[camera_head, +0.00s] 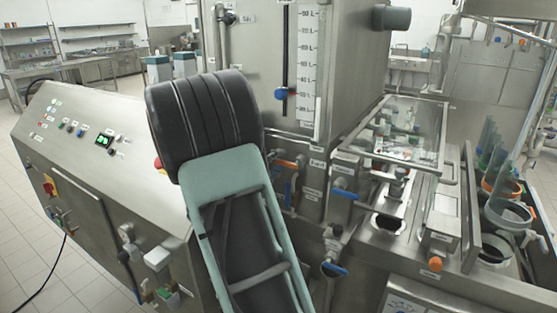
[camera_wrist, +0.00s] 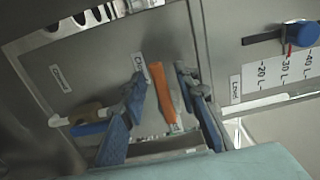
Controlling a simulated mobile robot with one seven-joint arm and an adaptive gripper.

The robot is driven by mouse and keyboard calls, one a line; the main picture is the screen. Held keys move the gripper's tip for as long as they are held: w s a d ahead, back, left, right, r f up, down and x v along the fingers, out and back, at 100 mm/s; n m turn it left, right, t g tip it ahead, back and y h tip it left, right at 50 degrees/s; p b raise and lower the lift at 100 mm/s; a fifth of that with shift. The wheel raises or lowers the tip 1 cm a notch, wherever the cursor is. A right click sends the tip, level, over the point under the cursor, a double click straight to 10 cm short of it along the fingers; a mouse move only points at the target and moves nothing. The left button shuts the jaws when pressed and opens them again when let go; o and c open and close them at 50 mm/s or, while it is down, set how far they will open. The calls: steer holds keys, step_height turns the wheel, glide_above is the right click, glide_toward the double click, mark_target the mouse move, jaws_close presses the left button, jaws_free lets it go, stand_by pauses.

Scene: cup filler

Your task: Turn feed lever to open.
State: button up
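An orange-handled lever (camera_wrist: 160,88) stands on the steel machine face in the wrist view, beside small labels. I take it for the feed lever, but the labels are too small to read surely. My gripper (camera_wrist: 160,79) is open, with one blue-padded finger on each side of the orange handle. I see a gap on each side, so it does not look gripped. In the head view the orange lever (camera_head: 286,163) shows just right of my forearm. My gripper is hidden there behind my arm.
A blue-handled lever (camera_wrist: 88,129) sits left of my gripper in the wrist view. A blue slider knob (camera_wrist: 296,34) with a litre scale is at the upper right. In the head view, another blue handle (camera_head: 335,269) and a clear guard (camera_head: 405,135) stand right of my arm.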

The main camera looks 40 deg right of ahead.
steer(key=shift+w+d, duration=0.15)
steer(key=shift+d, duration=0.25)
steer(key=shift+c, duration=0.3)
jaws_close()
